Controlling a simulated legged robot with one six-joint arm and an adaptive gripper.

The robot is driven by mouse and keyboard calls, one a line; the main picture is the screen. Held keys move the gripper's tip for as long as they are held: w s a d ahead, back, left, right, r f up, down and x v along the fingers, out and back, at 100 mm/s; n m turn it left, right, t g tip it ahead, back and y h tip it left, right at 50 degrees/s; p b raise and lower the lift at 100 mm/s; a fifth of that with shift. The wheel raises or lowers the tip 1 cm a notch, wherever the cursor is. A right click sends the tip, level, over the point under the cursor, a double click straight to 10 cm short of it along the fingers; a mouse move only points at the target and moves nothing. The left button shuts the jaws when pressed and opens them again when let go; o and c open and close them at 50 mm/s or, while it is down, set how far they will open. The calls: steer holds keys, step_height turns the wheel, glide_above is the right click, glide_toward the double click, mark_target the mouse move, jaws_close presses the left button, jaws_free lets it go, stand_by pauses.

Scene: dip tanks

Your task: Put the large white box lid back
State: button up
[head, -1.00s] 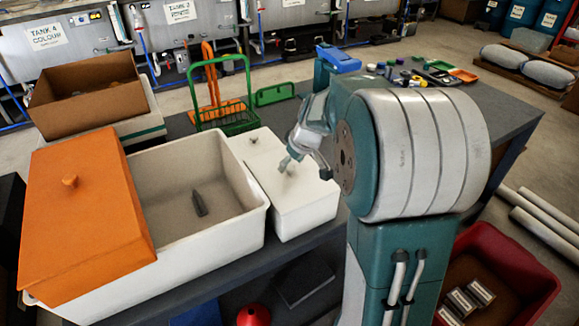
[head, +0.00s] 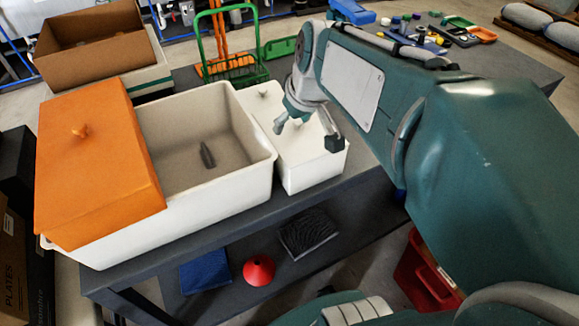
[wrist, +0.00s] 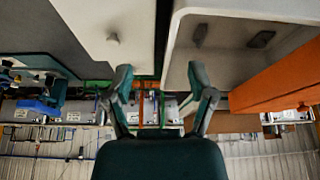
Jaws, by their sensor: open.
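The large white box (head: 215,200) stands on the dark bench with its right part open. A dark grey object (head: 207,155) lies on its floor. An orange lid (head: 100,160) with a small knob (head: 80,131) lies across the left part of the box. My gripper (head: 307,134) is open and empty, above a smaller white box (head: 315,172), to the right of the large one. In the wrist view my gripper (wrist: 161,78) shows both fingers spread with nothing between. The large box also shows there (wrist: 182,45), with the orange lid (wrist: 275,88).
A cardboard box (head: 100,38) stands behind the orange lid. A green wire basket (head: 228,65) is behind the small box. Bottles and trays sit at the back right. A red funnel (head: 258,270) and a blue item (head: 205,271) are on the lower shelf.

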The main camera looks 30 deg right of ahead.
steer(key=s+a+f+m, duration=0.1)
steer(key=s+a+f, duration=0.2)
steer(key=s, duration=0.9)
steer(key=a, duration=0.3)
steer(key=shift+m+t+h, duration=0.3)
steer(key=shift+t, duration=0.1)
steer(key=shift+a, duration=0.1)
